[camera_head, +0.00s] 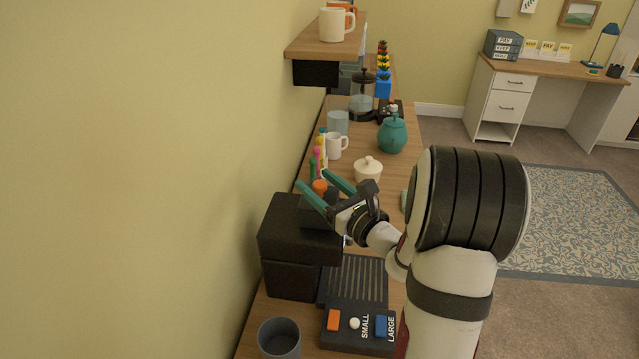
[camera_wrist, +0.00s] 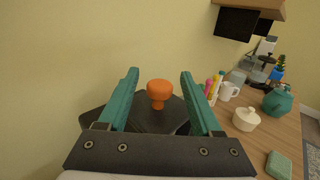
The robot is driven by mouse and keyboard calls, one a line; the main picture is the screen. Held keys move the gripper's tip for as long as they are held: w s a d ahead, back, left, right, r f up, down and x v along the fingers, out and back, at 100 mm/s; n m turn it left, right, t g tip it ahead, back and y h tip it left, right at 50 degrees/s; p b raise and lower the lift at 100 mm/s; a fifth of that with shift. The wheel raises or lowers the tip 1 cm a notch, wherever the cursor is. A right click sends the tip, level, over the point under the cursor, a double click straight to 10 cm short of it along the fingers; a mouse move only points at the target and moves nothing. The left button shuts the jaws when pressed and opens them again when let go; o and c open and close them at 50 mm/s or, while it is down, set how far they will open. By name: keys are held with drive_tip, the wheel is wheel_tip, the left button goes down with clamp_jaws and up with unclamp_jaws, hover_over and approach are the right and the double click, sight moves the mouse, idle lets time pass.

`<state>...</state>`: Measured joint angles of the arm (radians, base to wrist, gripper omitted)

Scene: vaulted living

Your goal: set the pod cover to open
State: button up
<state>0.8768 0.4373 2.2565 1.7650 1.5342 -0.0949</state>
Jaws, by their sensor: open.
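The black coffee machine (camera_head: 290,270) stands against the wall, with a dark pod cover (camera_wrist: 150,115) on its top. An orange knob (camera_wrist: 159,92) rises from the cover and also shows in the head view (camera_head: 320,186). My gripper (camera_head: 313,178) is over the machine's top with its two teal fingers apart. In the wrist view my gripper (camera_wrist: 159,73) has one finger on each side of the knob, with a gap on both sides. The gripper's palm hides the near part of the cover. I cannot tell the cover's exact angle.
A panel with orange, white and blue buttons (camera_head: 357,327) and a dark cup (camera_head: 279,338) are at the front. Behind the machine stand colored bottles, a white mug (camera_head: 337,146), a lidded white bowl (camera_head: 368,170) and a teal teapot (camera_head: 392,135). A shelf (camera_head: 325,47) overhangs the counter.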

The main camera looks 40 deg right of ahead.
clamp_jaws()
idle(1.4)
